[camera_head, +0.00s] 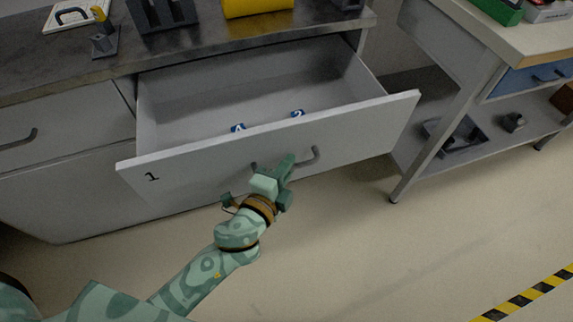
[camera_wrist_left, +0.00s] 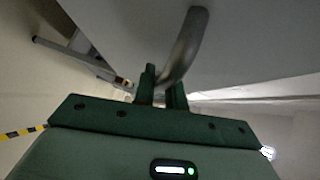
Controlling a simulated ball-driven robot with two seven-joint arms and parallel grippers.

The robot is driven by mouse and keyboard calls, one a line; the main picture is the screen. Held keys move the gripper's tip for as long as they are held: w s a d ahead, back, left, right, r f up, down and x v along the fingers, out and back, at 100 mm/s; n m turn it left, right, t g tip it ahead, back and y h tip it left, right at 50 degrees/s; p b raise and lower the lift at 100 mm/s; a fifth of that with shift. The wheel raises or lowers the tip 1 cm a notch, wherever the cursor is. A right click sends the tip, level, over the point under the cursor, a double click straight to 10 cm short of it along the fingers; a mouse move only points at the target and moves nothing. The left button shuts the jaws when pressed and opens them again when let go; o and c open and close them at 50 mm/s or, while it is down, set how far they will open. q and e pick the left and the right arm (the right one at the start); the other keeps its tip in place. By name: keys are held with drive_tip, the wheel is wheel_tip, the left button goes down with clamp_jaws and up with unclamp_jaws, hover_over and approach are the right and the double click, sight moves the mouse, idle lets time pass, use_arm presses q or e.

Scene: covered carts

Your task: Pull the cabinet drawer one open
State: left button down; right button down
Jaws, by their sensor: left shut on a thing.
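The cabinet drawer marked 1 (camera_head: 350,137) stands pulled well out of the grey cabinet, and its inside shows from above. Its dark bar handle (camera_head: 314,157) is on the front panel. My left gripper (camera_head: 286,165) is at the handle, shut on it. In the left wrist view the two fingers (camera_wrist_left: 162,90) close around the handle bar (camera_wrist_left: 186,45), which runs up from between them. Part of the handle is hidden behind the gripper in the head view. My right gripper is in neither view.
The worktop (camera_head: 200,52) above holds a yellow box (camera_head: 258,7) and dark holders. A workbench with a lower shelf stands at right. Open floor (camera_head: 340,250) lies in front, with a striped tape line (camera_head: 520,300).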

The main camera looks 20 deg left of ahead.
use_arm(q)
drive_tip(key=c, duration=1.5)
unclamp_jaws()
drive_tip(key=shift+f, duration=0.1)
drive_tip(key=shift+o, duration=0.2)
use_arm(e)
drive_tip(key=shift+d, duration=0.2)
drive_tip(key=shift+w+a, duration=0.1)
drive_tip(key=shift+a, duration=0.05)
